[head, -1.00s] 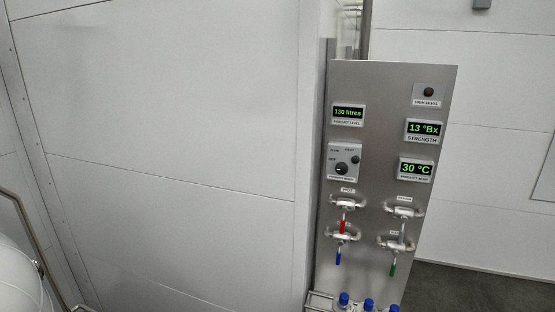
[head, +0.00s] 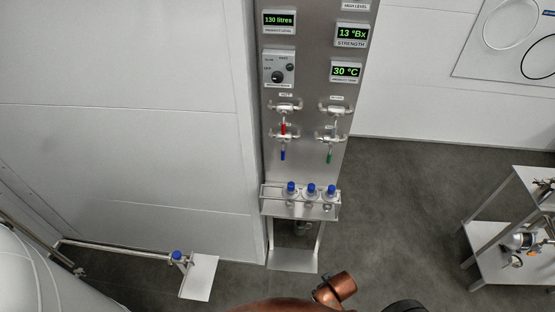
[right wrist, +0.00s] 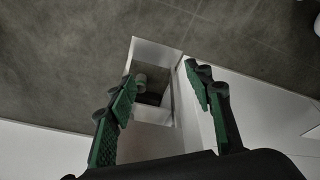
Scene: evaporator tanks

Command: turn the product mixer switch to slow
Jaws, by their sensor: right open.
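The product mixer switch (head: 278,77) is a dark round knob on a light grey box, on the left side of the steel control panel in the head view. Small labels for slow, fast and off surround it. The knob's exact pointing direction is too small to tell. A second small dark knob or button sits at the box's right. My right gripper (right wrist: 165,82) shows only in the right wrist view, with its green-padded fingers apart and nothing between them. It is away from the switch, which that view does not show. My left gripper is not in view.
The steel panel (head: 308,175) also carries displays and several small valves with coloured handles. A metal trolley (head: 490,245) stands at the right. A low white plate (head: 200,277) is at lower left. Grey floor (head: 420,190) is clear between.

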